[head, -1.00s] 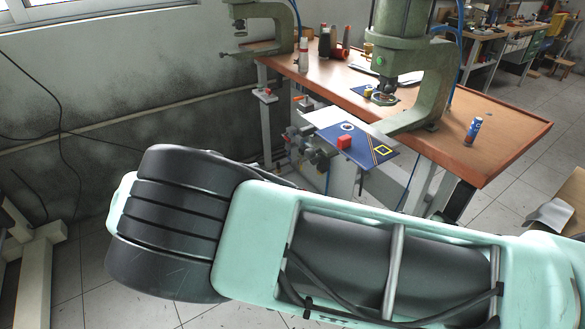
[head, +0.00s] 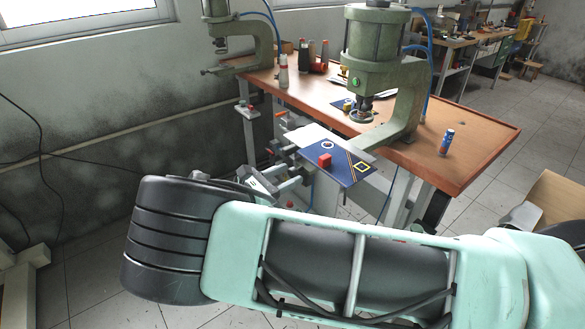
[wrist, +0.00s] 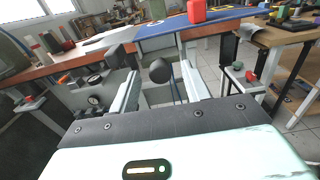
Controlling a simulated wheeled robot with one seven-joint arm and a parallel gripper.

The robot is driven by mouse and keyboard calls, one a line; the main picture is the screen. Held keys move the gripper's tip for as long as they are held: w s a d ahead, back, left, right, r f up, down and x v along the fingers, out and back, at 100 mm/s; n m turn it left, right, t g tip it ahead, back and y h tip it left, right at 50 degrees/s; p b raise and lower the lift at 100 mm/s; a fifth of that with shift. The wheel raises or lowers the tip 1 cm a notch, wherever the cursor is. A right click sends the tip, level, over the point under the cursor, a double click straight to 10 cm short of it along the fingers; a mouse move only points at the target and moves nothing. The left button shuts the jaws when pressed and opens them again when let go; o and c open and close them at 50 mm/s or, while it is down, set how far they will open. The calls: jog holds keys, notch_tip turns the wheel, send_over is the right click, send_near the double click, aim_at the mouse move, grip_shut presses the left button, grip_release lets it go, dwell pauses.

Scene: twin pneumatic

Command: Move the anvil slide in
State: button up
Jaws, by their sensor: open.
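The near green press (head: 375,35) stands on the wooden bench, with a round metal anvil piece (head: 362,116) below its ram. I cannot make out the slide's guides clearly. My gripper (wrist: 161,88) is open in the wrist view, its two pale fingers apart and pointing toward the bench front. A dark round knob (wrist: 160,70) shows between the fingers, seemingly beyond them; I see no contact. I cannot tell whether it belongs to the slide. In the head view my arm hides much of my gripper, low in front of the bench.
A blue board (head: 345,172) with a red block (head: 325,160) juts from the bench front, above my gripper. A gauge (wrist: 94,100) and fittings sit left of the fingers. A blue can (head: 446,142) stands on the wooden bench (head: 480,130). A second press (head: 262,45) stands farther left.

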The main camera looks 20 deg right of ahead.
jog(key=shift+x, duration=1.25)
grip_shut()
jog(key=p+x, duration=0.1)
jog(key=x, duration=0.7)
jog(key=shift+w+d, duration=0.1)
jog(key=shift+d, duration=0.25)
grip_release()
